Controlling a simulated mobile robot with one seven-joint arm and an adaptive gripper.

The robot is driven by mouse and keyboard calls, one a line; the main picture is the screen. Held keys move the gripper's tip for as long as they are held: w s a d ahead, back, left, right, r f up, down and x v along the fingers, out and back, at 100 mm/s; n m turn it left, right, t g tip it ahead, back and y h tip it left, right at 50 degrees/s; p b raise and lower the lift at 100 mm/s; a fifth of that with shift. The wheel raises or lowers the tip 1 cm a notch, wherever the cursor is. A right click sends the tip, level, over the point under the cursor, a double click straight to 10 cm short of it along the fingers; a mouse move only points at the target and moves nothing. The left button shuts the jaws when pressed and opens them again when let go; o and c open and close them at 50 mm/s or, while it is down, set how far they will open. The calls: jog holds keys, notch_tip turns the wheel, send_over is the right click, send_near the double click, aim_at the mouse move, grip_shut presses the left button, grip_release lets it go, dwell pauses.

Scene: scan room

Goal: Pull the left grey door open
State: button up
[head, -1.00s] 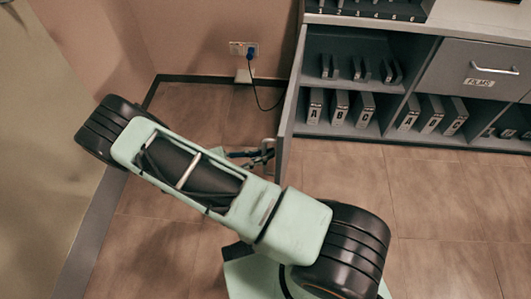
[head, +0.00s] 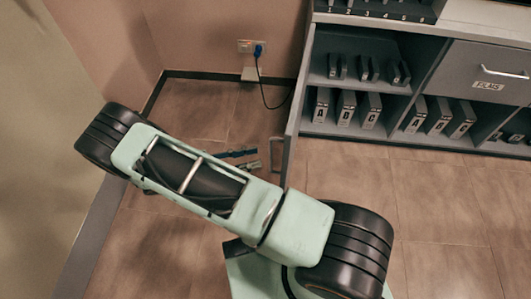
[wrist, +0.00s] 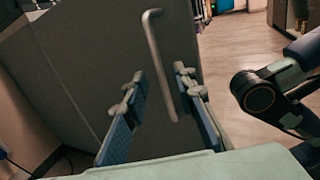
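The left grey door (head: 292,125) stands swung out from the cabinet, seen nearly edge-on in the head view. In the wrist view its grey face (wrist: 90,60) fills the left and middle. Its metal bar handle (wrist: 158,65) stands out there, with its lower end between the lines of my two fingers. My gripper (wrist: 160,82) is open, its fingers apart on either side of the handle's lower part, and no grip shows. In the head view my gripper (head: 242,158) is left of the door, apart from the handle (head: 273,150) and partly hidden by my arm.
The open cabinet bay holds binders (head: 345,108) on its shelves. A closed FILMS drawer (head: 482,72) is to its right. A blue plug and dark cord (head: 262,75) hang on the wall left of the door. Floor is clear right of my arm.

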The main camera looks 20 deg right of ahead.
jog(key=a, duration=0.5)
jog(key=shift+s+a, duration=0.1)
jog(key=shift+a, duration=0.25)
